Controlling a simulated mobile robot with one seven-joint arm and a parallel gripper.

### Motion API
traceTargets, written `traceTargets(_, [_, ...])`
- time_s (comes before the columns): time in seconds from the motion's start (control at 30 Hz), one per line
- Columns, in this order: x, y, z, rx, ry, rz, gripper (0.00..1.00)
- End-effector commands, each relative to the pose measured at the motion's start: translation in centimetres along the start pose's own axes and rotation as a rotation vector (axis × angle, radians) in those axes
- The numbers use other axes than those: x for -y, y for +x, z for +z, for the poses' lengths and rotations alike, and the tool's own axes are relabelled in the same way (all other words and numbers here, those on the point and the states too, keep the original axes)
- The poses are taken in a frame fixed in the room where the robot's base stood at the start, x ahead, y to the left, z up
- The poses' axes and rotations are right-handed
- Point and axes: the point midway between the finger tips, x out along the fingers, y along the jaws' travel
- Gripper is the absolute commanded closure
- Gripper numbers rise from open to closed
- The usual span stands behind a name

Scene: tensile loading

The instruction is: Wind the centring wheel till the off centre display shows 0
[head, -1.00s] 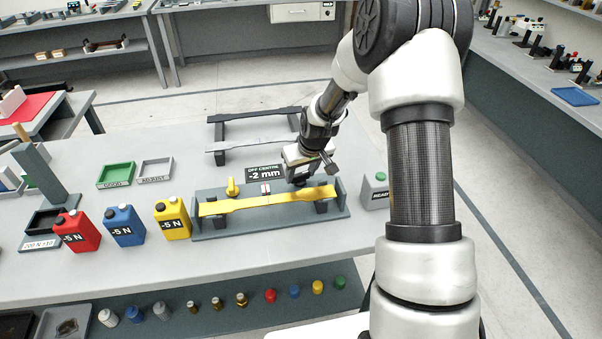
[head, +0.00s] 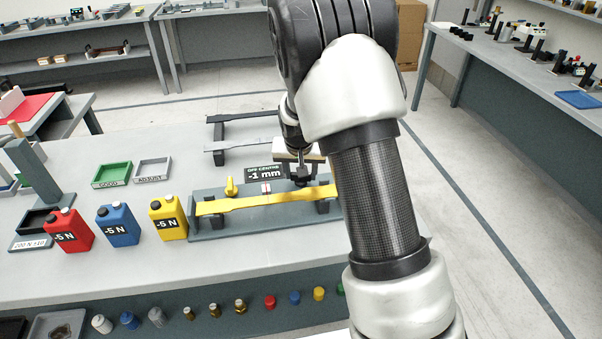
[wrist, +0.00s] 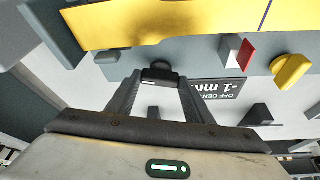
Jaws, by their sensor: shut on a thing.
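The off centre display (head: 265,173) stands behind the test rig and reads -1 mm. It shows upside down in the wrist view (wrist: 222,87). My gripper (wrist: 158,82) points down at the rig, right of the display, and is shut on the dark centring wheel (wrist: 160,74). Much of the wheel is hidden between the fingers. A yellow specimen (head: 240,204) lies along the rig's two supports in front of the wheel. A red and white marker (head: 266,188) sits behind the specimen near its middle.
A yellow knob (head: 231,187) is left of the display. Red (head: 69,231), blue (head: 121,225) and yellow (head: 167,219) -5 N canisters stand left of the rig. Green (head: 112,174) and grey (head: 152,170) trays lie behind. My arm covers the table's right part.

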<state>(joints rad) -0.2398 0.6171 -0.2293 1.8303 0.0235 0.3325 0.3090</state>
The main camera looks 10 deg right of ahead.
Motion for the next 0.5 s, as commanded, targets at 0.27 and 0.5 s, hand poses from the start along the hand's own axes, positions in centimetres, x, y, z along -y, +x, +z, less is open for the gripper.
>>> traceTargets(0.27, [0.0, -0.01, 0.02, 0.001, 0.006, 0.002, 0.76])
traceTargets(0.5, [0.01, -0.01, 0.03, 0.001, 0.005, 0.002, 0.34])
